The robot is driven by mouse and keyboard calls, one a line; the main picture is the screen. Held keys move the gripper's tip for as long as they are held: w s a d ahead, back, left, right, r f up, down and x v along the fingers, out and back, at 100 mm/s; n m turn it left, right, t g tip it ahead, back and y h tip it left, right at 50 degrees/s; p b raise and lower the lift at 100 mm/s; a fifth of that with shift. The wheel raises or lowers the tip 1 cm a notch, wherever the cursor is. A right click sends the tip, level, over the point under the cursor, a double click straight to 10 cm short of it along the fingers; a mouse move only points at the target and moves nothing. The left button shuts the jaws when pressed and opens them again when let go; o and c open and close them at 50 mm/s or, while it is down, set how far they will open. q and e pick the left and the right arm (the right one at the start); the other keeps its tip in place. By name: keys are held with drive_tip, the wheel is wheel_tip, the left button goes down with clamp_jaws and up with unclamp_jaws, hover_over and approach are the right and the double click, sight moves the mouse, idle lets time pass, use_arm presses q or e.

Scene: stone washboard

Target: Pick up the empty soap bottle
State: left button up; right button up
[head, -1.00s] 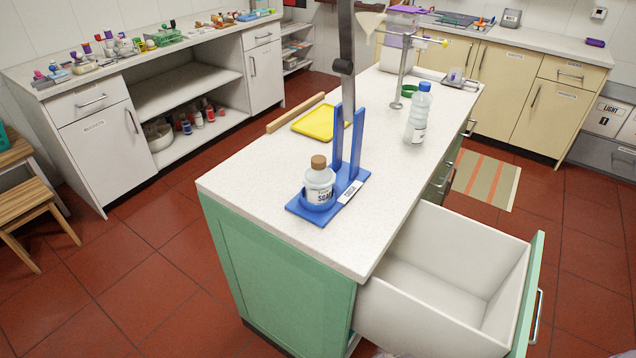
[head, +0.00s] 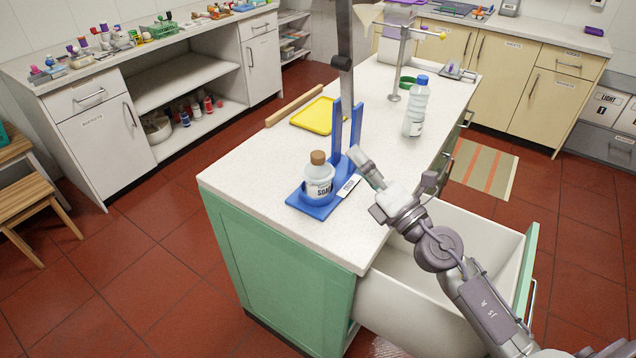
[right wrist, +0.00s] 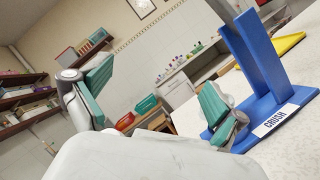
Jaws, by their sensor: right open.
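The soap bottle (head: 319,183) is a squat, pale bottle with a brown stopper and a SOAP label. It stands upright in the near-left part of a blue stand (head: 338,206) on the island counter. I cannot tell whether it is empty. My right gripper (head: 398,174) is open and empty over the counter's right edge, to the right of the stand and apart from the bottle. In the right wrist view my spread fingers (right wrist: 155,98) show with teal pads, and the blue stand (right wrist: 255,75) is beside the right finger. The bottle cannot be made out clearly there. My left gripper is not in view.
Two blue uprights (head: 356,125) stand behind the bottle, with a grey metal bar above. A clear blue-capped bottle (head: 415,108) stands farther back. A yellow tray (head: 316,115) lies beyond the stand. An open drawer (head: 490,222) juts out below my right arm. The counter's near-left part is clear.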

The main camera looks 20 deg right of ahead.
wheel_tip(320, 180, down, 4)
drive_tip(key=w+r+n+g+y, duration=0.1)
drive_tip(key=w+n+g+y, duration=0.3)
drive_tip(key=n, duration=0.6)
drive_tip(key=n+g+h, duration=0.3)
drive_tip(key=g+h, duration=0.1)
approach(326, 172)
drive_tip(key=shift+g, duration=0.3)
drive_tip(key=x, duration=0.2)
drive_tip(key=p+x, duration=0.1)
drive_tip(key=x, duration=0.1)
drive_tip(key=p+x, duration=0.1)
drive_tip(key=x, duration=0.1)
drive_tip(key=shift+w+d, duration=0.2)
drive_tip(key=shift+w, duration=0.3)
drive_tip(key=shift+w+a+f, duration=0.15)
drive_tip(key=shift+w+f, duration=0.05)
drive_tip(key=shift+w, duration=0.05)
drive_tip(key=shift+w+a+p, duration=0.3)
drive_tip(key=shift+w+a, duration=0.05)
drive_tip(key=shift+a, duration=0.05)
drive_tip(key=p+x, duration=0.1)
drive_tip(key=x, duration=0.2)
drive_tip(key=shift+w+a+f, duration=0.1)
drive_tip(key=shift+w+a, duration=0.1)
drive_tip(key=shift+a, duration=0.15)
drive_tip(key=shift+w+a+f, duration=0.2)
drive_tip(key=shift+w, duration=0.1)
drive_tip(key=shift+d, duration=0.1)
